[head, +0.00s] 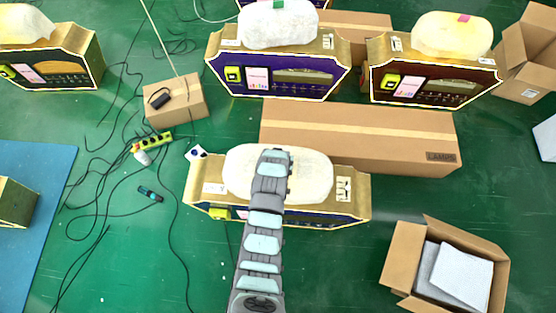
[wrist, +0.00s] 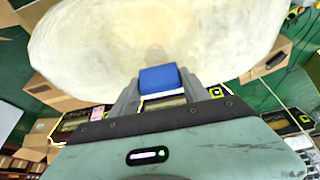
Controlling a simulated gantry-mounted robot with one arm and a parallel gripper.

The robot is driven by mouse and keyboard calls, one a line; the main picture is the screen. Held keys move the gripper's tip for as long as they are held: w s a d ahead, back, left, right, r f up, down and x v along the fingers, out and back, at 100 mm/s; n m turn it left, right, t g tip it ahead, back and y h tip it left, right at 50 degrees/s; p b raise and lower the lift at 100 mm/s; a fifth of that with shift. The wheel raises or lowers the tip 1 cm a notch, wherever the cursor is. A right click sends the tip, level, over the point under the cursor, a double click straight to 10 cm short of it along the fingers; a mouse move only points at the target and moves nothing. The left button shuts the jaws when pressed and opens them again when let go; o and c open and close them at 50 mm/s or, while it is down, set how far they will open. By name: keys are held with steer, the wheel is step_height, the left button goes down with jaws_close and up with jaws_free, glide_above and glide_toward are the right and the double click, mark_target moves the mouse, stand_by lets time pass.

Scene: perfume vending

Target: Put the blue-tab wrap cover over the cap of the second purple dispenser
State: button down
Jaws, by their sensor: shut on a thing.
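The white, puffy wrap cover (head: 310,175) is at the front dispenser (head: 350,205) in the head view, over its top. In the wrist view the cover (wrist: 90,45) fills the upper part, and its blue tab (wrist: 158,76) sits between the jaws of my gripper (wrist: 158,88). My gripper is shut on that tab. In the head view my arm hides the tab and the jaws. The front dispenser has a gold body and a purple front. Its cap is hidden under the cover, and I cannot tell whether the cover rests on it or hangs just above.
A dark red dispenser (head: 430,83) wears a pink-tab cover (head: 450,35). Another covered dispenser (head: 60,65) stands at left. A long carton (head: 355,135) lies behind the front dispenser; an open box (head: 405,255) and cables surround it.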

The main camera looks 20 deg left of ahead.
steer(key=shift+f, duration=0.25)
steer(key=shift+c, duration=2.3)
jaws_free()
steer(key=v, duration=1)
steer(key=shift+s+r+b, duration=0.2)
steer(key=shift+r+b, duration=0.15)
steer(key=shift+b, duration=0.05)
steer(key=shift+w+d, duration=0.1)
